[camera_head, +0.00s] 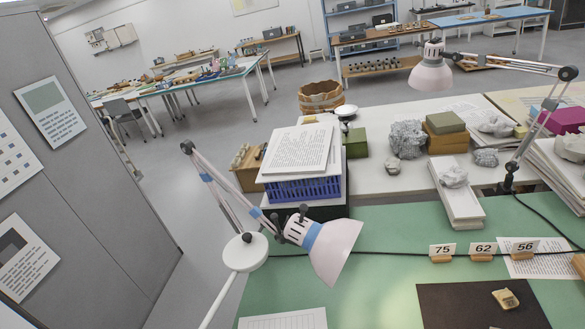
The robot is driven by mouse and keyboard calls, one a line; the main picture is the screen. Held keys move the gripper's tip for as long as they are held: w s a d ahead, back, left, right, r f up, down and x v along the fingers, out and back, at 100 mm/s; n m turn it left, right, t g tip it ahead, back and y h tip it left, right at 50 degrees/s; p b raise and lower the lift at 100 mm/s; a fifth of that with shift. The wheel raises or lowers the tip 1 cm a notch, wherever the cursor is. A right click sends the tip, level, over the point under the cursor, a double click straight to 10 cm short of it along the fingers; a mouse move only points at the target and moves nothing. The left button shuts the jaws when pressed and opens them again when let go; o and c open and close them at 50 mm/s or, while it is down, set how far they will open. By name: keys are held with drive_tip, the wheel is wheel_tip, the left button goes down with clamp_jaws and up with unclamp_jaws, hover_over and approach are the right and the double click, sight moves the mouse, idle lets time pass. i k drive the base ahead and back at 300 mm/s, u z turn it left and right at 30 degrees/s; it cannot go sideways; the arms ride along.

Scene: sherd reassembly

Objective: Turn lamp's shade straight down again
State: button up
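A desk lamp stands at the near left of the green table. Its pale pinkish-white shade (334,248) has a blue band round its neck. The shade is tilted, with its wide mouth facing down and to the right. The lamp's jointed arm (222,192) rises to a dark elbow at the upper left and comes back down to the shade. A second lamp at the right has a similar shade (432,74) with its mouth facing roughly down. My gripper is not in view, so I cannot see whether it is open or shut.
A blue basket (303,188) topped with papers stands behind the near shade. A pale round disc (245,252) on a white rod is left of the shade. A grey partition (75,215) stands at left.

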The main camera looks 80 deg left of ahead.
sight(328, 245)
drive_tip(key=u, duration=1.65)
drive_tip(key=i, duration=0.25)
drive_tip(key=u, duration=0.1)
